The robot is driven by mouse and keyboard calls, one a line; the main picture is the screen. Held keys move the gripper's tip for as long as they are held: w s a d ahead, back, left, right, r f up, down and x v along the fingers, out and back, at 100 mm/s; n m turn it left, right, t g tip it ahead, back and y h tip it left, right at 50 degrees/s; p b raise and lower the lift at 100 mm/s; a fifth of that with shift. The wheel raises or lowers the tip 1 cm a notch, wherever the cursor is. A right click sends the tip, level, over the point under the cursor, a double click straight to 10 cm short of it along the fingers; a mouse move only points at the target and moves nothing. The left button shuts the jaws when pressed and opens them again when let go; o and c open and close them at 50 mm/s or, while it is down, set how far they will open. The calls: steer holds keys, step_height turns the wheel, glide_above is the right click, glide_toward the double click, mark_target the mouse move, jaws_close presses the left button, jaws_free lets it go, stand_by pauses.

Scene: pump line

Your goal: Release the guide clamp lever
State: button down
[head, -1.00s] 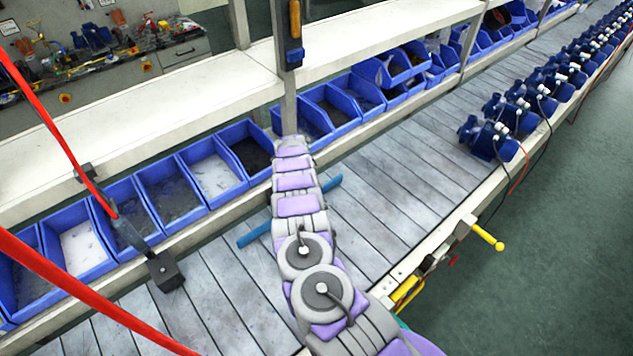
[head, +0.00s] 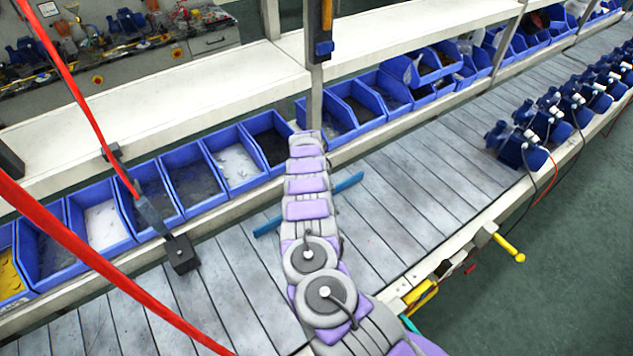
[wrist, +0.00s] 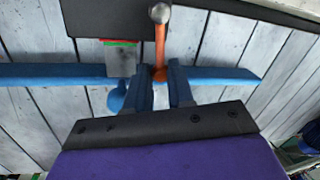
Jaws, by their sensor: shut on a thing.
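In the wrist view the guide clamp lever is an orange bar (wrist: 160,45) with a round silver knob at its top end. My gripper (wrist: 161,74) is shut on the lever's lower end, between its two blue-grey fingers. The blue guide rail (wrist: 50,75) runs across behind the fingers. A grey block with a green and red edge (wrist: 119,58) sits on the rail just left of the lever. In the head view the rail shows on both sides of my arm, its right end (head: 348,183) lying across the slatted conveyor. My arm hides the lever and gripper there.
Blue bins (head: 235,160) line the far side of the conveyor (head: 400,170) under a white shelf (head: 180,95). Blue pumps (head: 520,145) stand at the right. A black block (head: 181,254) and red hoses (head: 90,255) are at the left. A yellow handle (head: 508,247) sticks out from the near edge.

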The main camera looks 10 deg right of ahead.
steer(key=c, duration=1)
jaws_free()
steer(key=shift+s, duration=0.1)
steer(key=shift+c, duration=0.2)
steer(key=shift+o, duration=0.3)
steer(key=shift+d, duration=0.15)
